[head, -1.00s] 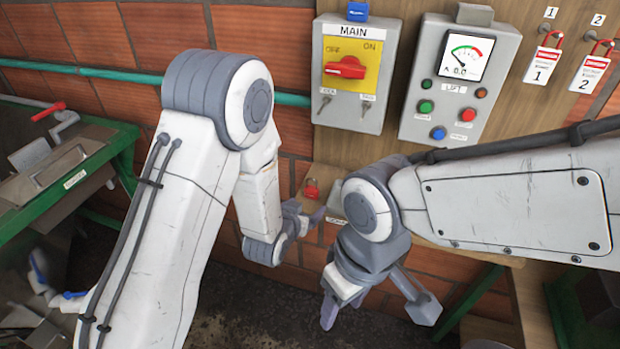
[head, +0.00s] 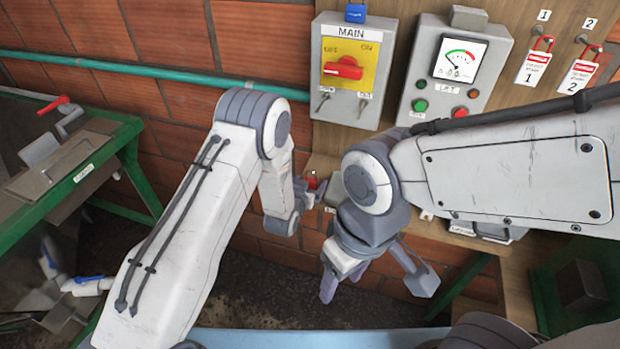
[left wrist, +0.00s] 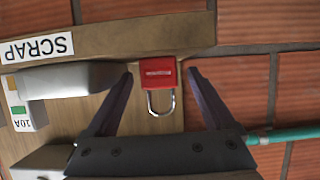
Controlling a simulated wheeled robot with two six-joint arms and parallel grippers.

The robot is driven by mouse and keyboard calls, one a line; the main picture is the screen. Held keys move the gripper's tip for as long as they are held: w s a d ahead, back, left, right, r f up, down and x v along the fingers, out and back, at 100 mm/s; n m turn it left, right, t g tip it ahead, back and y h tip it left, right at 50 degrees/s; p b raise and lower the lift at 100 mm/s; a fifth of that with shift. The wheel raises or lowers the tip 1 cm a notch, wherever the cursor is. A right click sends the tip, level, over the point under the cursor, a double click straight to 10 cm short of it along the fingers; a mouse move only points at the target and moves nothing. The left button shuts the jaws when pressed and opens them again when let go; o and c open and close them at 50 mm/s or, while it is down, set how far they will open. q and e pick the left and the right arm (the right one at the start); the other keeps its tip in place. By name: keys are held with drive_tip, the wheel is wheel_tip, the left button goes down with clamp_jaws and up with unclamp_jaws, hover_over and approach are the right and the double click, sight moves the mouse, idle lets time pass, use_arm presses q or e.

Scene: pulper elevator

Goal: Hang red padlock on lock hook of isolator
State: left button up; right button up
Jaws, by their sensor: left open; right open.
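The red padlock (left wrist: 158,71) lies on a wooden shelf in the left wrist view, its steel shackle towards my gripper. It shows partly in the head view (head: 312,181), behind my left gripper (head: 311,192). My left gripper's open fingers (left wrist: 160,76) are on either side of the padlock, with a visible gap at each side; contact is not shown. The isolator (head: 334,114) is the grey box marked MAIN, with a red handle on a yellow plate. Two small metal hooks (head: 323,103) are on its lower front. My right gripper (head: 342,282) is open and empty, low in the middle.
The lift panel (head: 416,68) with gauge and buttons is right of the isolator. Two tags (head: 533,67) hang further right. A green-framed machine (head: 130,150) stands left.

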use_arm(q)
drive_tip(key=shift+w+d+f, duration=0.2)
drive_tip(key=shift+w+f, duration=0.1)
drive_tip(key=shift+w, duration=0.3)
drive_tip(key=shift+c, duration=0.3)
clamp_jaws()
drive_tip(key=shift+r, duration=0.2)
